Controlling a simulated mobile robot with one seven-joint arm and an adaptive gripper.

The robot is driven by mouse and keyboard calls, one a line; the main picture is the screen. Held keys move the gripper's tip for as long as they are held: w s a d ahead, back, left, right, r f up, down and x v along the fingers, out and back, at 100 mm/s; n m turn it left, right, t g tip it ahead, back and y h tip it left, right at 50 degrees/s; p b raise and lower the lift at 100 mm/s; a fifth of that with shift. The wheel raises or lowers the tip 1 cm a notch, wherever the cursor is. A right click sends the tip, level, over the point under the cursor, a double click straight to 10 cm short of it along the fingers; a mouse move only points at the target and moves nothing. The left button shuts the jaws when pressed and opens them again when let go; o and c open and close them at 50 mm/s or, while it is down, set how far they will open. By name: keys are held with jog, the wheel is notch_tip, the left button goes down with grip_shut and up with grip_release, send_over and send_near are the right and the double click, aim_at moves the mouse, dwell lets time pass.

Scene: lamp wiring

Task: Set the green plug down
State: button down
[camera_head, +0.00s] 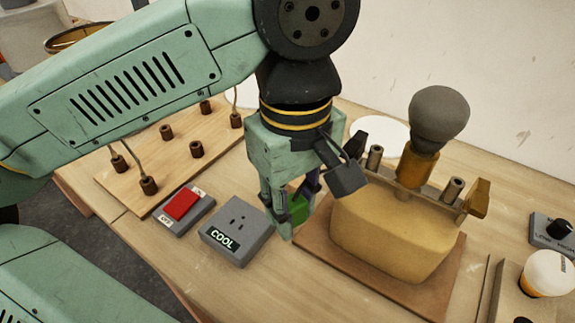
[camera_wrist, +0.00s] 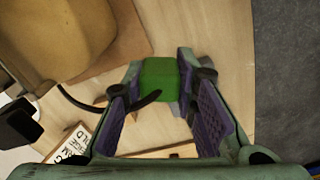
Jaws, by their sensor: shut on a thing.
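The green plug (camera_wrist: 160,80) is a small green block between the finger pads of my gripper (camera_wrist: 158,100) in the wrist view. A dark cord or prong shows beside it. In the head view, my gripper (camera_head: 290,212) is shut on the plug (camera_head: 299,207), just right of the grey COOL socket box (camera_head: 238,231) and left of the lamp base's board. The plug is partly hidden by the fingers. I cannot tell whether it touches the table.
A red switch (camera_head: 182,204) sits left of the socket box. A wooden board (camera_head: 128,177) with several pegs lies behind it. The tan lamp base (camera_head: 385,237) with a grey bulb (camera_head: 438,117) stands close on the right. Bare table (camera_head: 262,282) lies in front.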

jog(key=w+f+p, duration=0.1)
jog(key=w, duration=0.4)
jog(key=w+f+p, duration=0.1)
jog(key=w+f, duration=0.1)
jog(key=w, duration=0.3)
jog(key=w+f+p, duration=0.1)
jog(key=w+p, duration=0.1)
jog(key=w, duration=0.3)
jog(key=shift+w+a+f, duration=0.2)
jog(key=shift+w+f, duration=0.05)
jog(key=shift+w, duration=0.15)
jog(key=shift+f, duration=0.25)
jog(key=shift+f, duration=0.1)
jog(key=shift+f+b, duration=0.15)
jog(key=shift+b, duration=0.15)
jog(key=c, duration=1.3)
grip_release()
notch_tip(320, 180, up, 13)
jog(key=shift+f+b, duration=0.2)
jog(key=shift+b, duration=0.15)
